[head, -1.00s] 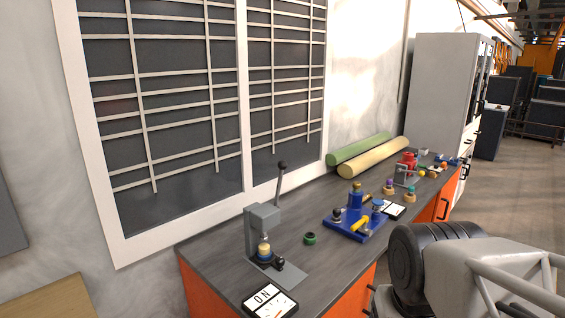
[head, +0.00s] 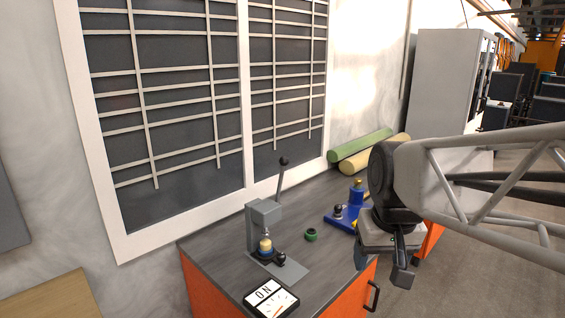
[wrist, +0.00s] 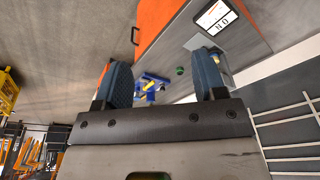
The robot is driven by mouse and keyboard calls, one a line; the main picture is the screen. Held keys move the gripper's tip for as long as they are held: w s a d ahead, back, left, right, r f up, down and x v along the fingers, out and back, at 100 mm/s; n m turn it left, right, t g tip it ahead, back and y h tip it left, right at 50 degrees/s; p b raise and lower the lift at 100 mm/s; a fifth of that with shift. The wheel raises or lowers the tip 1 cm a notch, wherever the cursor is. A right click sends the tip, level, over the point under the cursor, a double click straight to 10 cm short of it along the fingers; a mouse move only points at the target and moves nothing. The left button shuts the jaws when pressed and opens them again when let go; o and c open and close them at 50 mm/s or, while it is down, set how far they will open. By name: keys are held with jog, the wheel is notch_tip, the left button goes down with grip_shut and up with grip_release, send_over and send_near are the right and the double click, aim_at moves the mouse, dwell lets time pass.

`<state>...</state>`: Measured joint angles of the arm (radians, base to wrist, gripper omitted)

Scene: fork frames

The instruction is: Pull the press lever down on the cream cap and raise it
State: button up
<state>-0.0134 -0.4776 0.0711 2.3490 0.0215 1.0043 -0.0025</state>
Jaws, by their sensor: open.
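A small grey press (head: 262,222) stands near the left end of the dark bench. Its lever (head: 280,178) rises up and to the right and ends in a dark ball knob (head: 284,161). The cream cap (head: 265,245) sits under the press head on a dark blue part. My gripper (head: 382,268) is in front of the bench's front edge, to the right of the press and apart from it. In the wrist view my gripper (wrist: 163,84) has its two blue-padded fingers wide apart with nothing between them. The press is mostly hidden behind a finger there.
A white ON panel (head: 270,299) lies at the bench's front left corner. A green ring (head: 311,234) lies right of the press. A blue fixture (head: 343,217) stands beyond it, partly hidden by my arm. Green (head: 361,145) and cream rolls lie along the wall.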

jog(key=w+a+r, duration=0.1)
jog(key=w+r, duration=0.2)
jog(key=w, duration=0.4)
jog(key=w+a+r, duration=0.1)
jog(key=w+r, duration=0.2)
jog(key=w, duration=0.4)
jog(key=n+g+y, duration=0.2)
jog(key=g, duration=0.1)
send_over(284, 161)
jog(key=w+d, duration=0.1)
jog(key=d, duration=0.1)
jog(key=f, duration=0.1)
jog(key=shift+w+a+f, duration=0.25)
jog(key=shift+w+a, duration=0.05)
jog(key=shift+w, duration=0.25)
jog(key=shift+f, duration=0.2)
jog(key=shift+x, duration=3.7)
jog(key=shift+w, duration=0.1)
jog(key=shift+c, duration=0.3)
grip_shut()
